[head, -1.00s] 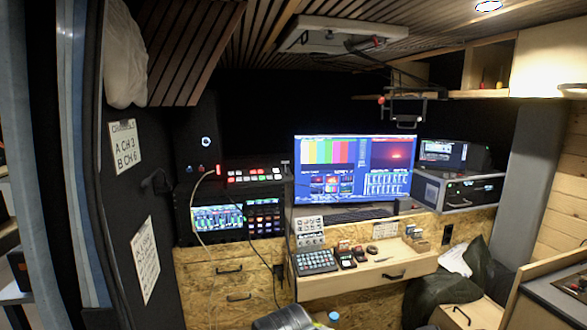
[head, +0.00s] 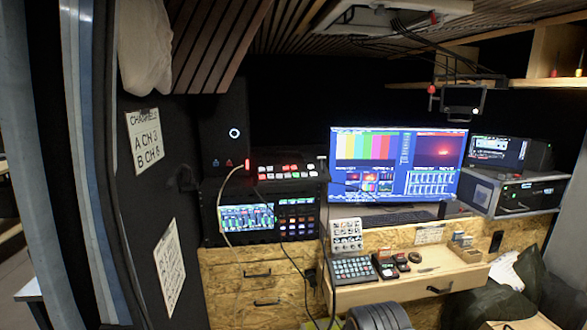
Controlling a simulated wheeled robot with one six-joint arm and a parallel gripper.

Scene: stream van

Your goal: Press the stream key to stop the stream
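The stream key cannot be told apart by its marking at this size. A dark keypad (head: 352,268) with rows of pale keys lies at the left of the wooden desk (head: 400,292). A white card (head: 346,235) with rows of dark symbols stands behind it. Small devices (head: 387,267) with red parts lie right of the keypad. The monitor (head: 398,165) shows colour bars and a red sunset picture. My gripper is not in view.
A black rack unit with a lit screen (head: 247,218) stands left of the desk, with thin cables hanging in front. A dark ribbed object (head: 378,317) is at the bottom edge below the desk. A dark wall with paper signs (head: 149,139) runs along the left.

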